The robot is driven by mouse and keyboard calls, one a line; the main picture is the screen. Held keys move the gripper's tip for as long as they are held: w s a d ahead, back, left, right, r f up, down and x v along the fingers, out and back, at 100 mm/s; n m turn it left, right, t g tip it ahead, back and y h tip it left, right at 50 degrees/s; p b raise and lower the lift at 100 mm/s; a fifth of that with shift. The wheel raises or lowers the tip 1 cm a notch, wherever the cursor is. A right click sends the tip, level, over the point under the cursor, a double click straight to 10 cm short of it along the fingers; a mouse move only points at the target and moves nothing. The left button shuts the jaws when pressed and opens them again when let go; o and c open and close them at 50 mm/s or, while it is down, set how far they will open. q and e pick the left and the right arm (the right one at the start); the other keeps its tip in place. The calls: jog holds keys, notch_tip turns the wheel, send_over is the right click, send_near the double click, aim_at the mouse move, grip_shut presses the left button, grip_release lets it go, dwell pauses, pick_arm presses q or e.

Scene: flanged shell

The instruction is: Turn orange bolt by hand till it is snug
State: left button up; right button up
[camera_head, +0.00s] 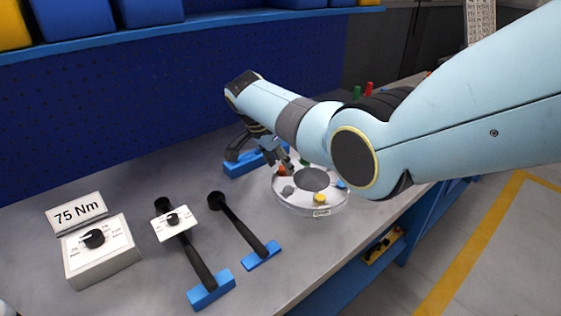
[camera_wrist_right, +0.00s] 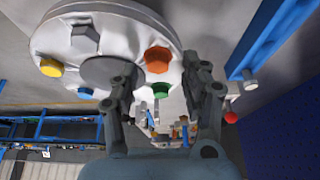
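The orange bolt (camera_wrist_right: 158,60) is a hex head on the rim of the round pale flanged shell (camera_wrist_right: 55,38). In the head view the orange bolt (camera_head: 282,171) shows only in part below my right gripper (camera_head: 279,160). In the right wrist view my right gripper (camera_wrist_right: 157,72) has its two dark fingers apart, one on each side of the orange bolt, with a small gap showing on both sides. Whether either fingertip touches the head cannot be told. In the head view the shell (camera_head: 283,203) rests on the bench. My left gripper is not in view.
The shell also carries grey (camera_wrist_right: 84,40), yellow (camera_wrist_right: 51,68), blue (camera_wrist_right: 85,93) and green (camera_wrist_right: 161,90) bolts. Black-handled wrenches (camera_head: 238,222) with blue bases and a 75 Nm box (camera_head: 101,256) stand to the left. A blue pegboard (camera_head: 150,90) closes off the back.

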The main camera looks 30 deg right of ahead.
jog(key=v, duration=1.2)
